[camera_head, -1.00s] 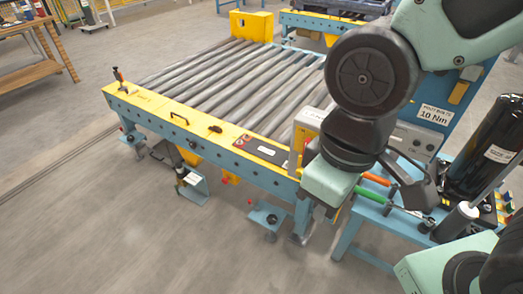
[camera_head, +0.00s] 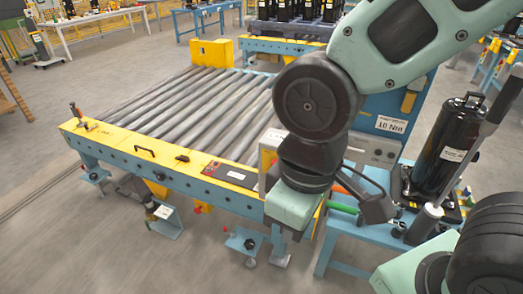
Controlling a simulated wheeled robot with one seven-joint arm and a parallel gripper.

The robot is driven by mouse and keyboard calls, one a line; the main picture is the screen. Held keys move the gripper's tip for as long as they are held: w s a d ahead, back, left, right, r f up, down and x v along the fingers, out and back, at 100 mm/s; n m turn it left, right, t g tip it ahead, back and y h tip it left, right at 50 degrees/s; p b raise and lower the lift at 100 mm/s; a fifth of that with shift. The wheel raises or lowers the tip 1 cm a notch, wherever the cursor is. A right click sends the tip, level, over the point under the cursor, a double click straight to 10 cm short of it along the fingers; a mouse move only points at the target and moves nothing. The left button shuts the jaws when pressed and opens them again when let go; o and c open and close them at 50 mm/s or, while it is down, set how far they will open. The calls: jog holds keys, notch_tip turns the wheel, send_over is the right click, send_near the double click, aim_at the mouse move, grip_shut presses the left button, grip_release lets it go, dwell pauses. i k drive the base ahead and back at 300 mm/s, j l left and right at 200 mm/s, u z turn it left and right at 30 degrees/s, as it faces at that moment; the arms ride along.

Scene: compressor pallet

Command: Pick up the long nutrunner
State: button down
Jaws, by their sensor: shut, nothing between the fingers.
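My arm comes down from the upper right, and its mint wrist block hangs in front of the near right corner of the roller table. My gripper is not visible; it seems hidden behind the wrist. On the blue bench, beside and partly behind the wrist, lie tools with an orange handle (camera_head: 339,187) and a green handle (camera_head: 344,208). A dark grey device (camera_head: 376,207) with a curved cable-like part is right of them. A long grey rod (camera_head: 492,108) leans at the right. I cannot tell which of these is the long nutrunner.
The roller conveyor (camera_head: 190,108) is empty, with a yellow front rail (camera_head: 150,152). A black compressor (camera_head: 450,140) stands on the blue bench (camera_head: 328,258). A blue panel marked 10 Nm (camera_head: 390,125) rises behind. The grey floor (camera_head: 75,245) at front left is clear.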

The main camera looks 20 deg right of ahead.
aim_at(513, 86)
jog(key=z, duration=1.7)
jog(key=j+z, duration=0.35)
jog(key=j, duration=0.4)
